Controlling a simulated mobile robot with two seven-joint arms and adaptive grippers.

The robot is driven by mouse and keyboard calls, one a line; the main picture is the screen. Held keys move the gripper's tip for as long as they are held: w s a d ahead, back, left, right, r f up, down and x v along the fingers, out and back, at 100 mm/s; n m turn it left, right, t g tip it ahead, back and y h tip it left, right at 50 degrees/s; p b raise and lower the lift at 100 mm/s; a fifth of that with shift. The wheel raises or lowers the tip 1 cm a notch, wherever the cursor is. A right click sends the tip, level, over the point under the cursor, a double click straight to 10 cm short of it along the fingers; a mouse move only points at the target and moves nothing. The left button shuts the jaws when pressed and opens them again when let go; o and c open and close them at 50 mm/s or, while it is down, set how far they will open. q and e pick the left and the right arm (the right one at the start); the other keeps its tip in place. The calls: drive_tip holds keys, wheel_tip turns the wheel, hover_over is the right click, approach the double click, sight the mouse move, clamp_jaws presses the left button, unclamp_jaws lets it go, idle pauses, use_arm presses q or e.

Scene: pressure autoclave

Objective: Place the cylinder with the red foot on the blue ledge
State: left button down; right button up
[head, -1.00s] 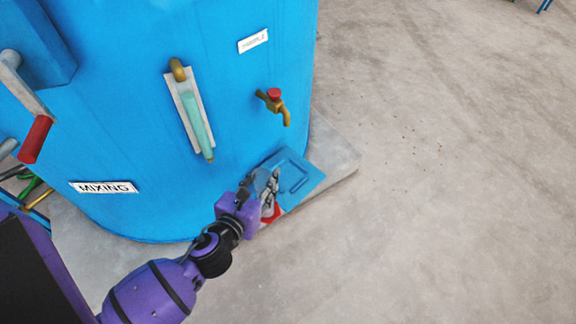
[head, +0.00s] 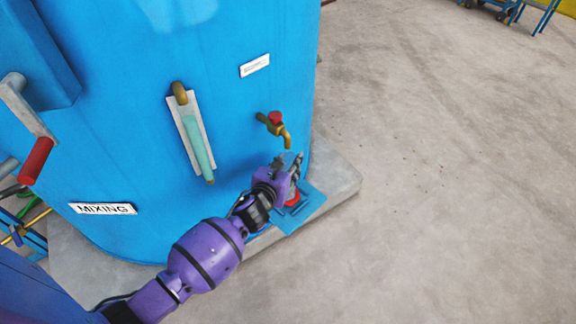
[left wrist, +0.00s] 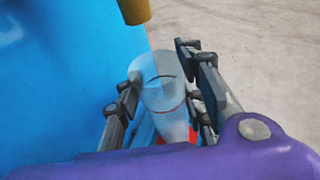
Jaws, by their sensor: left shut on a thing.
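My left gripper (head: 290,172) is shut around the clear cylinder with the red foot; the cylinder (left wrist: 165,85) stands between its fingers in the left wrist view. The red foot (head: 292,199) shows below the fingers in the head view, in line with the blue ledge (head: 311,197). I cannot tell whether the foot touches the ledge or hangs just above it. The ledge juts from the base of the big blue tank, and the gripper hides part of it. My right gripper is not in view.
A brass tap with a red knob (head: 275,118) is on the blue tank (head: 110,110) just above the gripper; its spout (left wrist: 134,10) is close in the left wrist view. A sight gauge (head: 195,135) is to the left. Open concrete floor (head: 450,220) lies to the right.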

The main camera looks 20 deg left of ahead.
use_arm(q)
drive_tip(key=shift+f, duration=0.45)
drive_tip(key=shift+f, duration=0.2)
drive_tip(key=c, duration=1.2)
unclamp_jaws()
drive_tip(key=shift+o, duration=0.2)
drive_tip(key=shift+r, duration=0.1)
drive_tip(key=shift+r, duration=0.2)
drive_tip(key=p+v, duration=0.1)
drive_tip(key=v, duration=1.1)
